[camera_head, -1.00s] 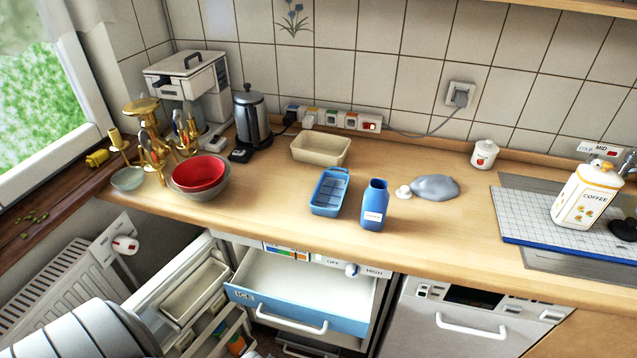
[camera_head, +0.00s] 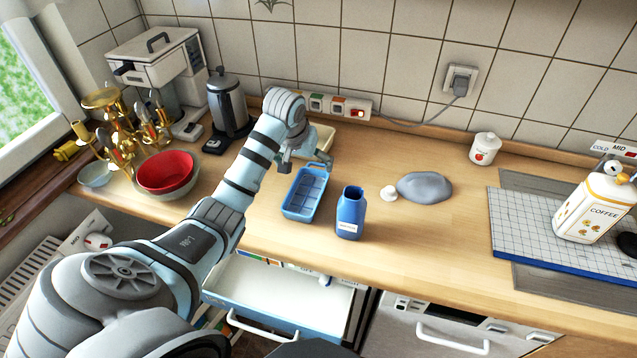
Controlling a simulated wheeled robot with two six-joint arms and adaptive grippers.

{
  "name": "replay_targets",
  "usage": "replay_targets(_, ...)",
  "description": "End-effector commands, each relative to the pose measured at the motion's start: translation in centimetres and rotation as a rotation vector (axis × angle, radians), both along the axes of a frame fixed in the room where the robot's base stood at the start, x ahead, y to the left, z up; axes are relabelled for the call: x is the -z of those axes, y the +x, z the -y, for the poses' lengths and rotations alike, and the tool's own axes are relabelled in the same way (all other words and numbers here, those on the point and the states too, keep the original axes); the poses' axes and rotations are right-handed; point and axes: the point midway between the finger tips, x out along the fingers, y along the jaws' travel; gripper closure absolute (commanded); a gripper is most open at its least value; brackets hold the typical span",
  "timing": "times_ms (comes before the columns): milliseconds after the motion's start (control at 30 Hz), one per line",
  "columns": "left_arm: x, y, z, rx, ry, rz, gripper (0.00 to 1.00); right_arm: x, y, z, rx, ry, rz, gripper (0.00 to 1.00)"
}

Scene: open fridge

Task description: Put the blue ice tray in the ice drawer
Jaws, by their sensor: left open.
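The blue ice tray (camera_head: 304,194) lies on the wooden counter, left of a blue bottle (camera_head: 350,213). The ice drawer (camera_head: 283,285), white inside with a blue front, is pulled out below the counter edge; its inside looks empty, and my left arm covers its left part. My left gripper (camera_head: 307,162) is open and empty, just behind the far end of the ice tray and in front of the cream container (camera_head: 318,138), which it partly hides. I cannot tell whether it touches the tray. My right gripper does not show.
A red bowl in a grey bowl (camera_head: 167,175), brass pieces (camera_head: 118,125) and a kettle (camera_head: 226,105) stand left of my arm. A grey lump (camera_head: 424,186), a lidded jar (camera_head: 485,149) and a coffee canister (camera_head: 594,204) are on the right. The front counter right of the bottle is clear.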

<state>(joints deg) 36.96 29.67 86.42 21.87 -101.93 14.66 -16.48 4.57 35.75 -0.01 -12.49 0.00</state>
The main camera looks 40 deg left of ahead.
Motion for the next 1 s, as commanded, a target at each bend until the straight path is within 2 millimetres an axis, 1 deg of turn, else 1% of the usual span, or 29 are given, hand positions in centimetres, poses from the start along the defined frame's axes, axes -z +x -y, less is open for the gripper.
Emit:
replay_targets(67,1.7,0.3,-0.1,0.000,-0.002,-0.003,0.06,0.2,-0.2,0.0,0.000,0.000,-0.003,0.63)
replay_targets(200,5.5,1.9,-0.5,0.002,-0.003,-0.005,0.06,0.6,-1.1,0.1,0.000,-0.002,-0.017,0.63)
replay_targets(300,7.4,2.8,-0.7,0.003,-0.001,-0.005,0.06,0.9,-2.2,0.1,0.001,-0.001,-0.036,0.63)
replay_targets(367,8.0,3.1,-0.8,0.005,0.000,-0.005,0.06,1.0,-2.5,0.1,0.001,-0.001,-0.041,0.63)
replay_targets(467,9.5,3.5,-0.9,0.004,0.000,-0.005,0.06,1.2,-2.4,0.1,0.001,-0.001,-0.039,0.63)
replay_targets(600,12.3,4.3,-1.4,0.001,0.000,-0.005,0.06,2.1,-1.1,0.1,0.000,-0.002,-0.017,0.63)
replay_targets(700,13.1,4.6,-1.5,0.003,0.001,-0.005,0.06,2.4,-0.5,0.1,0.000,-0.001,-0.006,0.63)
replay_targets(867,13.0,4.7,-1.6,0.004,0.003,-0.003,0.06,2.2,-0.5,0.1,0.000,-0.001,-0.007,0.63)
replay_targets(933,13.0,4.6,-1.6,0.004,0.003,-0.003,0.14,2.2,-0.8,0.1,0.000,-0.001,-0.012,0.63)
replay_targets(1000,12.9,4.6,-1.6,0.004,0.002,-0.004,0.25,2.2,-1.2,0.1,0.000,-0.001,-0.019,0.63)
